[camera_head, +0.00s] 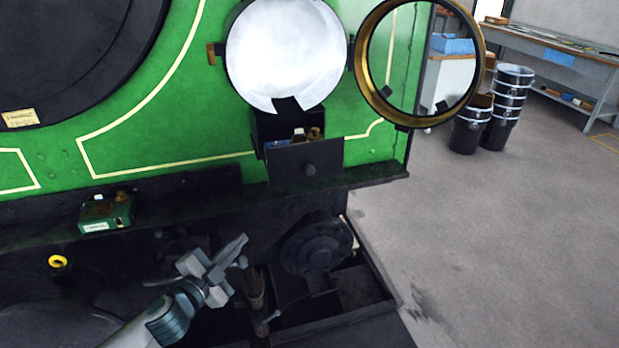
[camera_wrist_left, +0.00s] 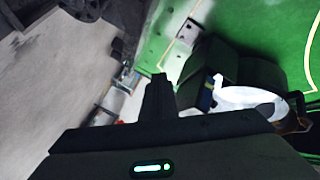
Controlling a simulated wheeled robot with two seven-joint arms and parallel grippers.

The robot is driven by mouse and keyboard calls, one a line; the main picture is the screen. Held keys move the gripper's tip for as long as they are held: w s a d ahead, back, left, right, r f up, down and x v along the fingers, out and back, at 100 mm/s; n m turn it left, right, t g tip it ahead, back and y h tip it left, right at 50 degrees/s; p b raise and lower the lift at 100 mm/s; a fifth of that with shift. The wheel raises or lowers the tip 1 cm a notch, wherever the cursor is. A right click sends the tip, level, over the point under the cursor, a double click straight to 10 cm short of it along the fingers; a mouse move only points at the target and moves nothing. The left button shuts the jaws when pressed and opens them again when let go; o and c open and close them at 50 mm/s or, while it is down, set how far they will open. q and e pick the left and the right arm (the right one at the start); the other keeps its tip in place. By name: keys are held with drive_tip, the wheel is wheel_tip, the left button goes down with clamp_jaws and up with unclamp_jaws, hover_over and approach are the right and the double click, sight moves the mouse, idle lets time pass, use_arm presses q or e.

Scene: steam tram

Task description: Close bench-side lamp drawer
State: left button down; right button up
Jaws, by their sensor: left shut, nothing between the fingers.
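The lamp drawer (camera_head: 305,162) is a dark box front with a round knob, below the round lamp (camera_head: 286,55) on the green tram front. It stands pulled out, with small items (camera_head: 300,136) showing above its front edge. My left gripper (camera_head: 239,249) is shut and empty, below and to the left of the drawer, over the dark lower deck and apart from the drawer. In the left wrist view its dark fingers (camera_wrist_left: 160,95) point towards the green panel, with the lamp's pale disc (camera_wrist_left: 245,99) to their right. My right gripper is not in view.
The lamp's brass-rimmed glass door (camera_head: 361,60) hangs open to the right. A dark ledge (camera_head: 375,178) runs below the drawer. A green box (camera_head: 106,213) sits on the left. A round dark part (camera_head: 317,245) lies in the open tray below. Clear floor is at right.

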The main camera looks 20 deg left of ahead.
sight(299, 178)
use_arm(q)
drive_tip(key=d+r+m+g+h, duration=0.1)
drive_tip(key=d+r+m+h, duration=0.1)
drive_tip(key=r+m, duration=0.3)
drive_tip(key=s+d+r+m+g+h, duration=0.1)
drive_tip(key=d+r+m+g+h, duration=0.1)
drive_tip(key=r+m+h, duration=0.3)
drive_tip(key=s+d+r+m+g+h, duration=0.1)
drive_tip(key=d+r+m+h, duration=0.3)
drive_tip(key=r+m, duration=0.1)
drive_tip(key=shift+r+m, duration=0.3)
drive_tip(key=shift+r, duration=0.45)
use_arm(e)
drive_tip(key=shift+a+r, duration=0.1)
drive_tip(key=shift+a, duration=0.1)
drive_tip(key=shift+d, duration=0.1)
